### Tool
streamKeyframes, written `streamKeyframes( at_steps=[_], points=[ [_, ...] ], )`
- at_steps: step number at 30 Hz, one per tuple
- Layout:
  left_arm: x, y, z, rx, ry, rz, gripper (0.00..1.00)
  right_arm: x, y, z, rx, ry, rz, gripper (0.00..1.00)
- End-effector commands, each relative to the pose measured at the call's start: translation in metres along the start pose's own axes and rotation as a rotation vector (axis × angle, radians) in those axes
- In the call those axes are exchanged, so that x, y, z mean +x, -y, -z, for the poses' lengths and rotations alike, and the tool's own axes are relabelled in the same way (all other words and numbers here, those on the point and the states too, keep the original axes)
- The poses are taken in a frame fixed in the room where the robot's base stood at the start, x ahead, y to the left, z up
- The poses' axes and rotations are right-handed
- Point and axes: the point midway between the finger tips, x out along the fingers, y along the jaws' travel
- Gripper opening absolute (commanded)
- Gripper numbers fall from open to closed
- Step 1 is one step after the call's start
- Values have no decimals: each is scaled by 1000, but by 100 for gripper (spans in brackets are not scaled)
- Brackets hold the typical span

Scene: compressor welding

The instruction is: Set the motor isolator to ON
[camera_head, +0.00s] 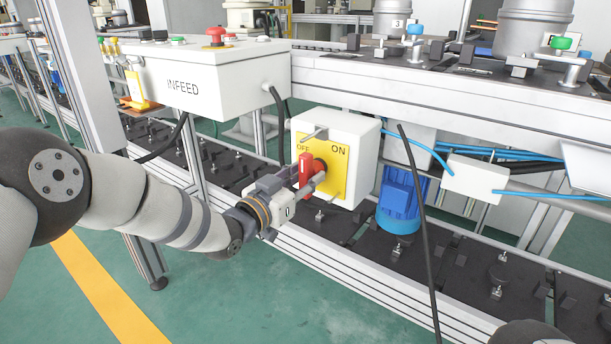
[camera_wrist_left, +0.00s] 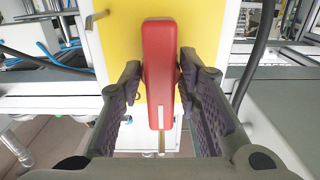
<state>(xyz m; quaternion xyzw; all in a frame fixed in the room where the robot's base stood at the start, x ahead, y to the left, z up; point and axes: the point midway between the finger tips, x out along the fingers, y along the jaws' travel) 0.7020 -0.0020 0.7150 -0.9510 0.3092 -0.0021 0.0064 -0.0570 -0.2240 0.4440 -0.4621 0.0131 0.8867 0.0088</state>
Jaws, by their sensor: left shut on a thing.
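The motor isolator is a white box (camera_head: 357,145) with a yellow plate (camera_head: 335,176) marked OFF at upper left and ON at upper right. Its red handle (camera_head: 306,172) stands nearly upright in the head view, with its upper end just below the OFF mark. My left gripper (camera_head: 308,184) is at the handle, shut on it. In the left wrist view the red handle (camera_wrist_left: 160,72) stands between the two dark fingers, in front of the yellow plate (camera_wrist_left: 118,45). My right gripper is not in view.
A metal peg (camera_head: 314,134) sticks out of the plate near its top, and another (camera_head: 333,197) low down. The INFEED box (camera_head: 200,80) is at upper left of the isolator. A blue motor (camera_head: 399,202) stands to its right. A black cable (camera_head: 421,230) hangs in front.

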Motion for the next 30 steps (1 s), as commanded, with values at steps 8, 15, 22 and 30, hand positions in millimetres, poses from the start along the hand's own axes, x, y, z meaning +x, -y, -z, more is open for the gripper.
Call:
streamKeyframes(
  at_steps=[8,15,22,30],
  points=[
    [0,1,1,4,-2,2,3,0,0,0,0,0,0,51],
    [0,1,1,3,-1,2,40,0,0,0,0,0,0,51],
    [-2,1,0,2,0,1,40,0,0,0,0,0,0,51],
    [-58,2,0,-1,2,4,40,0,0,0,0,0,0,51]
  ],
)
